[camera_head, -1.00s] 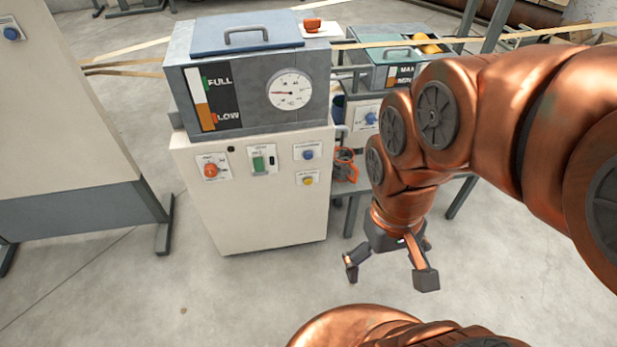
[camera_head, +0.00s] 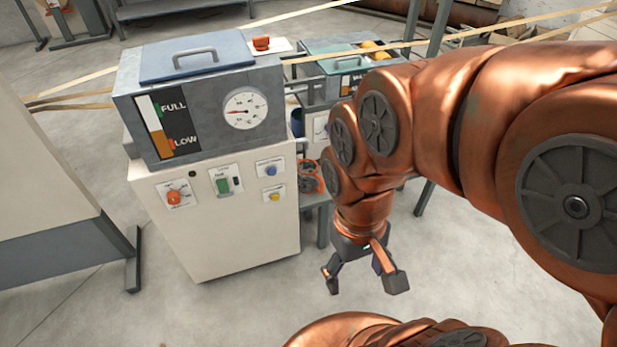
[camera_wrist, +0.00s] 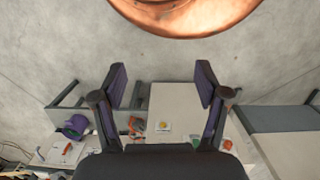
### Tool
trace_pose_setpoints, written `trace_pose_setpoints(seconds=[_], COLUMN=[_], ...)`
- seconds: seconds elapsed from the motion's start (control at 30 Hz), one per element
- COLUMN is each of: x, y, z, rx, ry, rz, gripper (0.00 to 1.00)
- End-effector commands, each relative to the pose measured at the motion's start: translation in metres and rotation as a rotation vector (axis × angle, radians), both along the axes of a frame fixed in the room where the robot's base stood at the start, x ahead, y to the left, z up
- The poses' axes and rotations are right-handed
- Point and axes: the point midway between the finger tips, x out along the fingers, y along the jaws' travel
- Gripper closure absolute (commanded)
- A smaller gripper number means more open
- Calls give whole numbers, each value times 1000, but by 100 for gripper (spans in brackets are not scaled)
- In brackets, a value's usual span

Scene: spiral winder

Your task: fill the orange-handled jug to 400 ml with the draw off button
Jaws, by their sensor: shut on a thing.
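The jug (camera_head: 311,180), with orange showing, stands on a low shelf at the right side of the cream machine, partly hidden by my arm. It shows small in the wrist view (camera_wrist: 136,126). The machine front has a yellow button (camera_head: 275,194) below a blue button (camera_head: 271,171); their labels are too small to read, so I cannot tell which is draw off. The yellow button also shows in the wrist view (camera_wrist: 163,126). My gripper (camera_head: 364,284) hangs above the floor, right of the machine and apart from it. Its fingers are spread with nothing visible between them.
The machine's grey tank (camera_head: 205,85) carries a FULL/LOW gauge and a dial. An orange knob (camera_head: 174,197) and a green switch (camera_head: 223,185) sit on its front. A large cream cabinet (camera_head: 50,180) stands at left. The floor in front is clear.

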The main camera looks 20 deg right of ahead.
Motion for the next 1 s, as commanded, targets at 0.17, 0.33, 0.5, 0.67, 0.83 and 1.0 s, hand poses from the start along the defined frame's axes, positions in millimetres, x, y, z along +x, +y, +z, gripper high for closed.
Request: trace_pose_setpoints(seconds=[0.17, 0.33, 0.5, 0.67, 0.83, 1.0], x=[0, 0, 0, 0, 0, 0], y=[0, 0, 0, 0, 0, 0], z=[0, 0, 0, 0, 0, 0], rx=[0, 0, 0, 0, 0, 0], ry=[0, 0, 0, 0, 0, 0], rz=[0, 0, 0, 0, 0, 0], gripper=[49, 67, 84, 100, 100, 100])
